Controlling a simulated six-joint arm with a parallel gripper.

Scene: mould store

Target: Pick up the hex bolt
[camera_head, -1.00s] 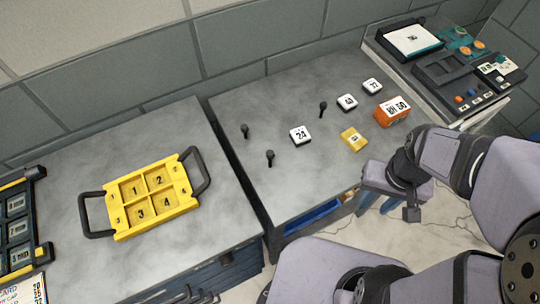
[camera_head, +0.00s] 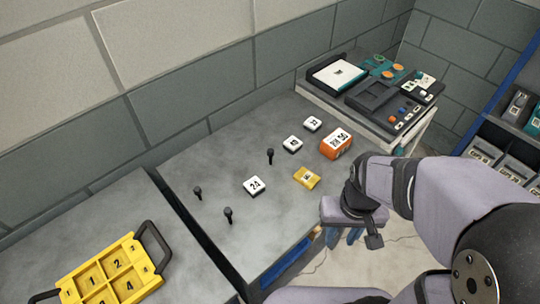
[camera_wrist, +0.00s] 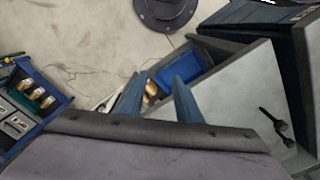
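Three dark bolts stand upright on the grey bench. One bolt (camera_head: 198,193) is at the left, one (camera_head: 228,215) is nearer the front, and one (camera_head: 270,156) is further back. Their head shape is too small to tell. My gripper (camera_head: 345,238) is off the bench's front edge, to the right of the bolts and apart from them. In the wrist view its two blue fingers (camera_wrist: 158,97) are spread with nothing gripped between them. Dark bolts (camera_wrist: 275,121) also show at the right of the wrist view.
White numbered blocks (camera_head: 254,186), a yellow block (camera_head: 306,177) and an orange box (camera_head: 336,143) sit near the bolts. A yellow handled tray (camera_head: 139,256) is at lower left. A device panel (camera_head: 375,95) stands at the back right. A blue drawer (camera_head: 290,257) is under the bench.

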